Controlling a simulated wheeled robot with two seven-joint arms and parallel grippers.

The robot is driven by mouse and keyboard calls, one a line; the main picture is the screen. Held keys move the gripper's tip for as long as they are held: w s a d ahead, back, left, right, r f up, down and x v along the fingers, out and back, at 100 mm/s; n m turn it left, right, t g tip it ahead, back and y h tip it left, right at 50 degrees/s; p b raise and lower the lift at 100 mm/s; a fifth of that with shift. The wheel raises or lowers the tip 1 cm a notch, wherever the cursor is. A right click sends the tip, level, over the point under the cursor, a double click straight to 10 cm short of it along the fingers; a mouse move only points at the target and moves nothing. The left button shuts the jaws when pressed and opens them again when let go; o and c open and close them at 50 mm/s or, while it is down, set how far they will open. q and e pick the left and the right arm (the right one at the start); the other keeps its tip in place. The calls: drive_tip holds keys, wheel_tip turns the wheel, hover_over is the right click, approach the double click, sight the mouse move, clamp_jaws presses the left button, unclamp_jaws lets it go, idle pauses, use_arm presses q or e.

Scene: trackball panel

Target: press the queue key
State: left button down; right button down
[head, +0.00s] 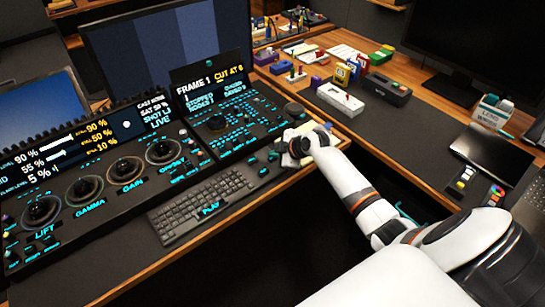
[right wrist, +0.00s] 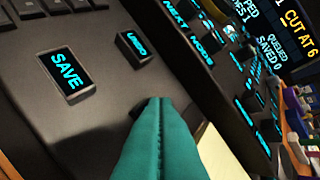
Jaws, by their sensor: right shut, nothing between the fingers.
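My right gripper (head: 294,154) is over the right end of the console. In the right wrist view its teal fingers (right wrist: 160,105) are shut together with nothing between them, the tips over the dark panel. A SAVE key (right wrist: 65,72) and an UNDO key (right wrist: 134,48) stand to the left of the tips. A dark shape beside the tips is mostly hidden by the fingers; I cannot read a label on it or tell whether they touch it. I cannot make out a key labelled queue. My left gripper is out of view.
A small screen (head: 208,82) shows frame 1, stopped, and in the wrist view queued and saved 0. A keyboard (head: 205,203) and trackballs (head: 83,187) lie left. A white block (head: 340,97) and a dark box (head: 387,89) stand behind the hand.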

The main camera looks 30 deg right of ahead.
drive_tip(key=shift+f, duration=0.1)
idle(0.3)
drive_tip(key=shift+r+p, duration=0.75)
drive_tip(key=shift+r, duration=0.15)
wheel_tip(320, 180, up, 5)
drive_tip(key=p, duration=0.4)
idle(0.6)
